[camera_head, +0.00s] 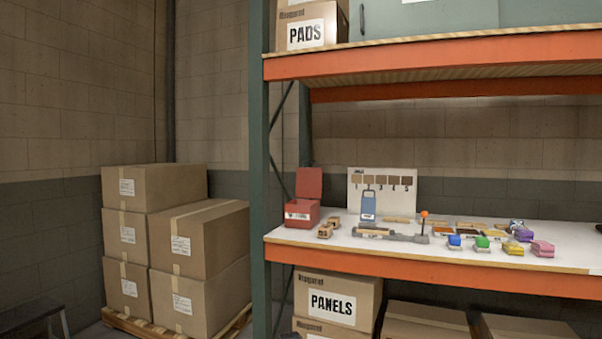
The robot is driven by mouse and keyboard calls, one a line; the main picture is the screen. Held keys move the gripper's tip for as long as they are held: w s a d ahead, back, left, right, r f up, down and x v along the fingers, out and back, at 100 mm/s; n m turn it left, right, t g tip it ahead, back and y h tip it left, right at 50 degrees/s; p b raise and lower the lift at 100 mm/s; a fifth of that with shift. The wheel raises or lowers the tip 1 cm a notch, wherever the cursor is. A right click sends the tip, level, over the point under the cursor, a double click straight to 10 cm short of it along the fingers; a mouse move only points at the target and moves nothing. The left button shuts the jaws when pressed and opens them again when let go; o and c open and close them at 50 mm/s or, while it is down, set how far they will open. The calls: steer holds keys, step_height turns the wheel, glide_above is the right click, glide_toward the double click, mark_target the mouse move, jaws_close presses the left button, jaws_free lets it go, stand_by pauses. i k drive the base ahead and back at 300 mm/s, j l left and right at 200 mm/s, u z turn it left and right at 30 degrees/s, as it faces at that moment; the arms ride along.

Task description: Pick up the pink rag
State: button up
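A small pink bundle (542,249), which looks like the pink rag, lies near the front edge of the white shelf top (340,243), at the right. A purple one (523,235) sits just behind it to the left. A yellow one (512,248), a green one (482,242) and a blue one (454,241) lie in a row to its left. My gripper is not in view.
An orange shelf beam (430,275) runs along the front, with a green upright (260,180) at left. An upper shelf (430,58) hangs above. A red box (302,213) and a sample board (381,190) stand at the back left. Stacked cartons (190,245) fill the left floor.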

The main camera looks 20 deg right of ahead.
mark_target(544, 250)
steer(key=z, duration=2.25)
